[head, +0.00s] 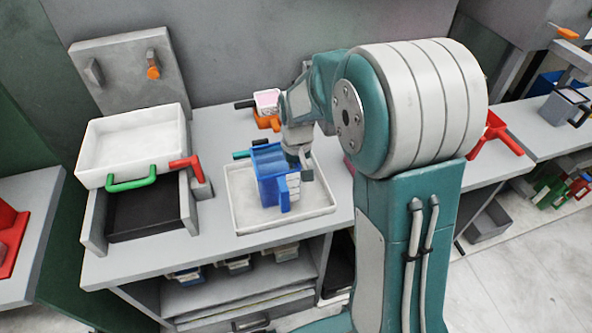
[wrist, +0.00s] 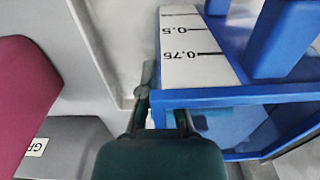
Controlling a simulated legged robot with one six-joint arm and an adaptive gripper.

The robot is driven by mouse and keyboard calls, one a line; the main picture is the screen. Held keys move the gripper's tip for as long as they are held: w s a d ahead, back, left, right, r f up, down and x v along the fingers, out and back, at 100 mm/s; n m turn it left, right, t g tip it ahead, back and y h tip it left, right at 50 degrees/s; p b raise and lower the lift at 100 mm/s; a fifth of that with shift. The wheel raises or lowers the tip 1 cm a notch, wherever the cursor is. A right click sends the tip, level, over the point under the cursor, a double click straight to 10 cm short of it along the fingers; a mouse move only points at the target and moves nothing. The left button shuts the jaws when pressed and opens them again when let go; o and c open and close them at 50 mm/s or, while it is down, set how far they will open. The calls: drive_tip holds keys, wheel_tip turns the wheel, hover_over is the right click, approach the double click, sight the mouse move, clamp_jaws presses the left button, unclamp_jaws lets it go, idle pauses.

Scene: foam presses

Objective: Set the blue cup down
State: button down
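The blue cup (head: 268,170) is upright over the white tray (head: 240,212) on the grey counter; its blue handle points to the front. I cannot tell whether its base touches the tray. My gripper (head: 303,163) is at the cup's right rim. In the wrist view the cup (wrist: 210,95) shows a white scale strip marked 0.5 and 0.75. There my gripper (wrist: 163,112) has one finger on each side of the cup's wall, pinching it at the rim. The contact is partly hidden.
A cup with an orange handle (head: 267,105) stands behind. Red handled item (head: 495,133) lies right of my arm.

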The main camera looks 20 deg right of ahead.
drive_tip(key=c, duration=0.8)
unclamp_jaws()
wheel_tip(320, 180, up, 12)
drive_tip(key=shift+d+r, duration=0.1)
drive_tip(key=s+r+t, duration=0.2)
drive_tip(key=s, duration=0.8)
drive_tip(key=s+r+t, duration=0.2)
drive_tip(key=s+t, duration=0.1)
drive_tip(key=s, duration=0.8)
drive_tip(key=shift+r+t, duration=0.3)
drive_tip(key=shift+w, duration=0.1)
